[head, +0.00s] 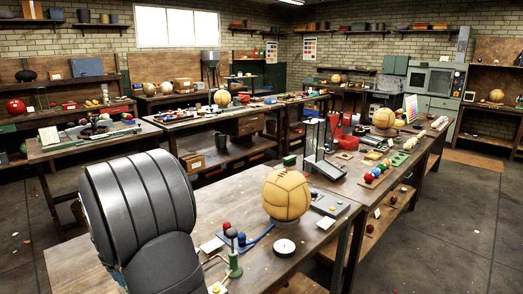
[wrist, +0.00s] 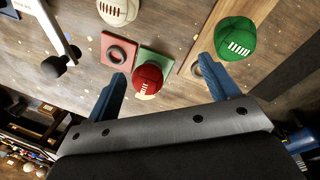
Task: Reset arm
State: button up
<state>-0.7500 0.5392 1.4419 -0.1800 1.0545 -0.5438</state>
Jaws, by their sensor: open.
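My gripper (wrist: 162,68) shows in the wrist view with its two blue fingers spread wide apart and nothing held between them. A small red ball with white laces (wrist: 147,79) is seen between the fingers, on or beside a green pad (wrist: 154,58). A green laced ball (wrist: 235,39) is beyond the right fingertip. A white laced ball (wrist: 117,10) is at the top edge, partly cut off. I cannot tell how far the fingertips are above the bench. In the head view I cannot make out the gripper fingers.
In the head view a large tan ball (head: 287,194) stands on the near bench (head: 240,190), near a white round dish (head: 284,247) and a green stand (head: 234,262). Another tan ball (head: 383,118) is farther along. In the wrist view a red pad (wrist: 106,46) bears a dark ring.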

jog(key=a+f, duration=0.2)
jog(key=a, duration=0.1)
jog(key=s+a+f, duration=0.1)
jog(key=a, duration=0.1)
jog(key=s+a+f, duration=0.1)
jog(key=a+f, duration=0.1)
jog(key=a, duration=0.1)
jog(key=shift+s+a+f, duration=0.2)
jog(key=shift+a+f, duration=0.1)
jog(key=shift+f, duration=0.05)
jog(key=shift+s+a+f, duration=0.1)
jog(key=shift+a+f, duration=0.2)
jog(key=shift+f, duration=0.15)
